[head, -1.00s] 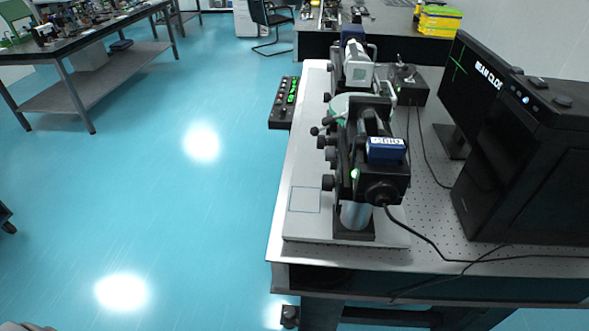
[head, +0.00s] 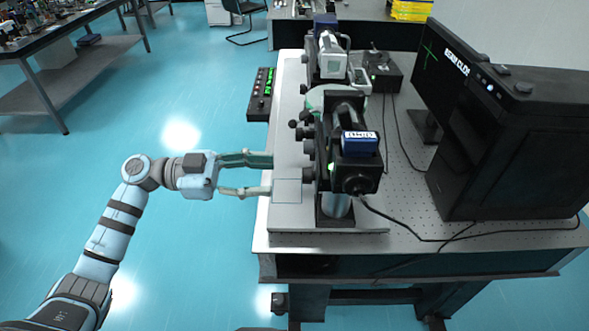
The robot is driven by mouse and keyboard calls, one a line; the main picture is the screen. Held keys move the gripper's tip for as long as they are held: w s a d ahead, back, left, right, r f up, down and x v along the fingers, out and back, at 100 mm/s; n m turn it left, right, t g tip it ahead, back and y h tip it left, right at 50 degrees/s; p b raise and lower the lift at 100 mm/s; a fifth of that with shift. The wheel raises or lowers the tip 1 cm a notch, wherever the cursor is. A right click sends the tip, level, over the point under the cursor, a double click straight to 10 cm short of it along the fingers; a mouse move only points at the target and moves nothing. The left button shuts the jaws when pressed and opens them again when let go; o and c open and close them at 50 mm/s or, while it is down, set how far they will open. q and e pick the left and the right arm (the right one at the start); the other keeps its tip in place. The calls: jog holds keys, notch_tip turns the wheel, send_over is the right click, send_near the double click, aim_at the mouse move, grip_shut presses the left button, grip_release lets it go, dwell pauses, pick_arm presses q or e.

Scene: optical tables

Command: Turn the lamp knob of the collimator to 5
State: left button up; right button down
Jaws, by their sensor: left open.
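The collimator is probably the black instrument (head: 355,178) with a blue display box on top, standing on a post at the near end of the pale base plate. Several black knobs stick out from its left side, the lowest one (head: 308,174) nearest to me. I cannot tell which is the lamp knob, and no scale or number is readable on the knobs. My left gripper (head: 271,174) is open and empty, left of the instrument. Its two fingers point right at the plate's left edge, a short way from the lowest knob and apart from it. My right gripper is out of view.
A black box with lit green buttons (head: 262,95) sits left of the plate. A monitor (head: 440,75) and a black computer case (head: 510,150) stand on the right of the table. A cable (head: 405,234) crosses the table front.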

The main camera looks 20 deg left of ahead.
aim_at(308, 176)
pick_arm(q)
jog(key=x, duration=0.7)
jog(key=shift+p, duration=0.3)
jog(key=shift+a, duration=0.1)
jog(key=shift+c, duration=1)
grip_shut()
